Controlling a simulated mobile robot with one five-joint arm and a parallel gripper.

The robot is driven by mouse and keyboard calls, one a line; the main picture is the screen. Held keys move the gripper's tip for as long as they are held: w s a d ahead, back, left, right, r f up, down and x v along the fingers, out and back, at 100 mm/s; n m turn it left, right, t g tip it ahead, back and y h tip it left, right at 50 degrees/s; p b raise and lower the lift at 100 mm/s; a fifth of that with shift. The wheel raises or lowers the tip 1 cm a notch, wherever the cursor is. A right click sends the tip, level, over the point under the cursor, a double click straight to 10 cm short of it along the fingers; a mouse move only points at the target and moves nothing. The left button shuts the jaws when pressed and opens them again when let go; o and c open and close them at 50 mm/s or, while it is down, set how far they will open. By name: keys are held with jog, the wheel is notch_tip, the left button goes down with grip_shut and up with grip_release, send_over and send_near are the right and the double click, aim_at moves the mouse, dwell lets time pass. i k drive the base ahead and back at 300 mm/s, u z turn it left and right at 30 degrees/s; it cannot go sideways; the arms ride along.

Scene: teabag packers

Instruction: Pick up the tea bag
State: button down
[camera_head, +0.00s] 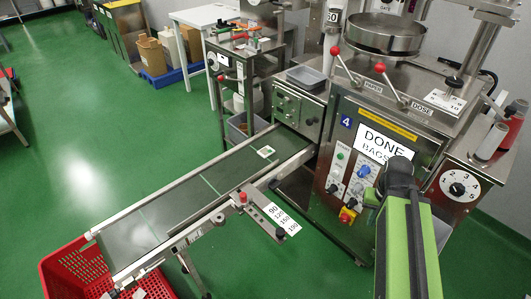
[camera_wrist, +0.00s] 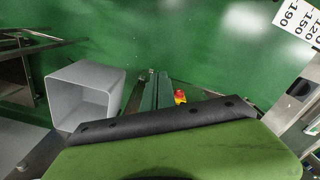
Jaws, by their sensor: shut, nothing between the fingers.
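The tea bag (camera_head: 265,151) is a small white square with a green mark, lying flat on the dark green conveyor belt (camera_head: 180,199) near the belt's upper end. It does not show in the wrist view. My green arm (camera_head: 413,250) rises at the lower right in the head view, in front of the packing machine and well to the right of the tea bag. I cannot make out my gripper's fingertips in either view. My arm's green and black body fills the bottom of the wrist view.
The packing machine (camera_head: 370,122) stands at the right, with levers and a "DONE BAGS" screen. A red basket (camera_head: 85,270) sits under the conveyor's lower end. A white number plate (camera_head: 273,212) sticks out from the belt's near side. Green floor (camera_head: 95,110) is free at the left.

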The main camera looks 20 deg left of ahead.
aim_at(264, 152)
jog(key=u, duration=1.2)
jog(key=i, duration=0.85)
jog(key=u, duration=1)
